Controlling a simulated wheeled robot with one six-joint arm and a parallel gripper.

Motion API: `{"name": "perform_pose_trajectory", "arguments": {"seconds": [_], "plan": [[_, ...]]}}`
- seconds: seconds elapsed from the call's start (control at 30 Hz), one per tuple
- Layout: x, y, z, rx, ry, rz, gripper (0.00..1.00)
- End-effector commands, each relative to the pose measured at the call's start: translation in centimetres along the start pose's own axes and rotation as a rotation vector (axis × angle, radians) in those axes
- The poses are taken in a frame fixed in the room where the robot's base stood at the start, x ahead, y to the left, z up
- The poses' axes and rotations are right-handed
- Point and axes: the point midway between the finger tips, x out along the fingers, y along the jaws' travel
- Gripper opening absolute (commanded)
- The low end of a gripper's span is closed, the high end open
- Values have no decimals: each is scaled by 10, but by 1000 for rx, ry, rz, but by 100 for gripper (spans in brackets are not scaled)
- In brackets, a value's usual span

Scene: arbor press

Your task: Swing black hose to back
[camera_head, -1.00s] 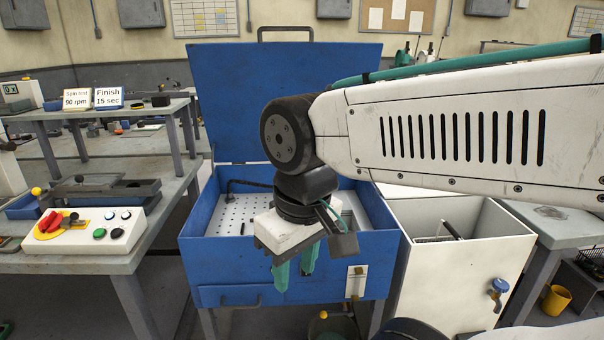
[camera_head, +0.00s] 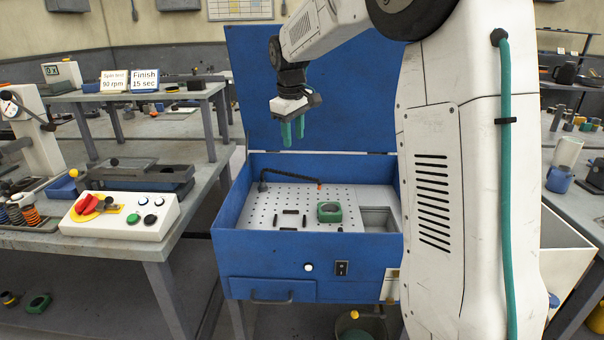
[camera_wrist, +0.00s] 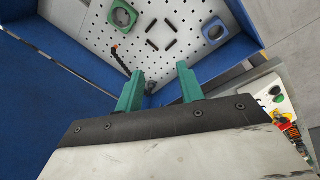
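The black hose (camera_head: 287,171) arches over the perforated tray of the blue washer (camera_head: 262,242). Its base is at the tray's back left and its orange tip points right. In the wrist view the hose (camera_wrist: 122,60) runs from the orange tip down to its base, partly hidden by the left finger. My gripper (camera_head: 293,134) hangs in front of the raised blue lid (camera_head: 248,90), above the back of the tray, fingers down. In the wrist view my gripper (camera_wrist: 161,69) is open and empty, its teal fingers apart. It does not touch the hose.
A green ring-shaped part (camera_head: 329,212) and several small black pieces (camera_head: 291,212) lie on the tray. An open sink (camera_head: 378,219) is at its right. A bench with a control box (camera_head: 122,216) stands left. My arm hides the washer's right side.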

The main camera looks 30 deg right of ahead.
Motion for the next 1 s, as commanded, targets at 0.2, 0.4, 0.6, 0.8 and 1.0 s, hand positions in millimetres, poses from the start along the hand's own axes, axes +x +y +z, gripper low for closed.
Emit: {"name": "perform_pose_trajectory", "arguments": {"seconds": [0.2, 0.4, 0.6, 0.8, 1.0], "plan": [[90, 84, -65, -114, -20, 20, 38], [158, 134, -92, -194, -32, 36, 38], [190, 154, -100, -229, -35, 44, 38], [214, 155, -99, -232, -38, 43, 38], [246, 157, -98, -232, -37, 44, 38]]}}
